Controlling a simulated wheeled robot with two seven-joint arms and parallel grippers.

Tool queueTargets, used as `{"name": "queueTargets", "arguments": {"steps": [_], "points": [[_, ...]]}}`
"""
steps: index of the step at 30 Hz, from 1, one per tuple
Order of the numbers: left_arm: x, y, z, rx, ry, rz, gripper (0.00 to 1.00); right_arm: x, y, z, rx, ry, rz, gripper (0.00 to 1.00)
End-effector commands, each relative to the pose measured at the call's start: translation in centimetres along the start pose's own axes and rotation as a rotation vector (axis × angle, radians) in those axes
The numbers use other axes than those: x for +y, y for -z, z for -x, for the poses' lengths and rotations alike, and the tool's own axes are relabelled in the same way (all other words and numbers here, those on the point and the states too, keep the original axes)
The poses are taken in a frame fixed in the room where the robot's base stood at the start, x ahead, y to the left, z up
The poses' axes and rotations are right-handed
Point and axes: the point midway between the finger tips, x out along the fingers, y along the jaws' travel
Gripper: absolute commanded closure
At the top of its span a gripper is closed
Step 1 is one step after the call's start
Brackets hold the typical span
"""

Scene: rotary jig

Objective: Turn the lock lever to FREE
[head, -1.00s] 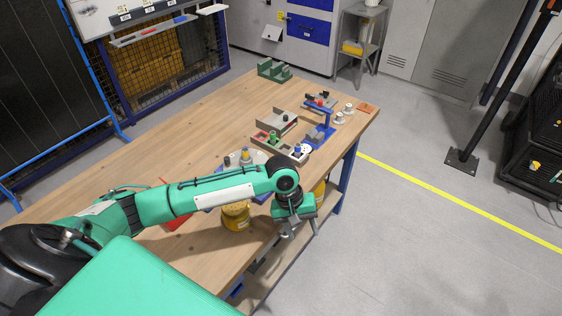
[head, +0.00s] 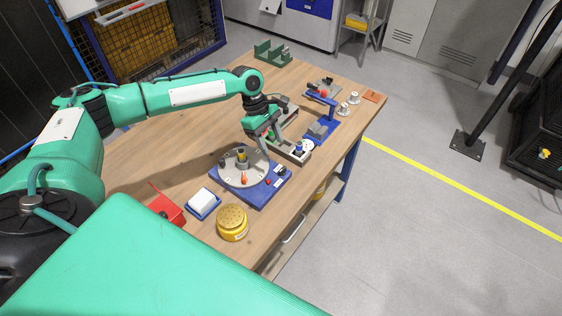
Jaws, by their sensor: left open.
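The rotary jig has a grey round plate (head: 228,174) on a blue base (head: 262,198), near the table's front edge. A yellow-and-dark post (head: 241,157) stands on the plate. A small orange-red piece (head: 244,177) lies near the plate's front. A red spot and a dark part with white labels (head: 279,171) sit on the base's right side. I cannot tell which piece is the lock lever, or its setting. My left gripper (head: 266,143) is open, pointing down above the far right side of the plate, apparently touching nothing. My right gripper is out of view.
A yellow round tin (head: 232,222), a blue tray with a white block (head: 203,203) and a red bin (head: 167,204) stand in front and left. A grey parts tray (head: 290,152), blue fixture (head: 321,129) and green rack (head: 272,52) stand beyond. The table's left middle is clear.

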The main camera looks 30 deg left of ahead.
Motion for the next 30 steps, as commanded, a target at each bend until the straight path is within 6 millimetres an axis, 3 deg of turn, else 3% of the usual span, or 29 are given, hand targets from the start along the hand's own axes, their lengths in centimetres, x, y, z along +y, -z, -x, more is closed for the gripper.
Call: {"name": "queueTargets", "arguments": {"steps": [5,15,27,30], "points": [[-0.1,-0.1,-3.8,0.000,0.004,0.000,0.49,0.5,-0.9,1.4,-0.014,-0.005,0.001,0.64],[0.0,-0.1,-9.1,0.001,0.002,-0.001,0.49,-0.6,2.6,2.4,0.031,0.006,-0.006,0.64],[0.0,0.0,-9.9,0.001,0.000,-0.002,0.49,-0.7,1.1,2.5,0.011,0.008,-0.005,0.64],[0.0,0.0,-9.8,0.001,0.000,-0.002,0.69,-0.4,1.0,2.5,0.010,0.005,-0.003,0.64]]}}
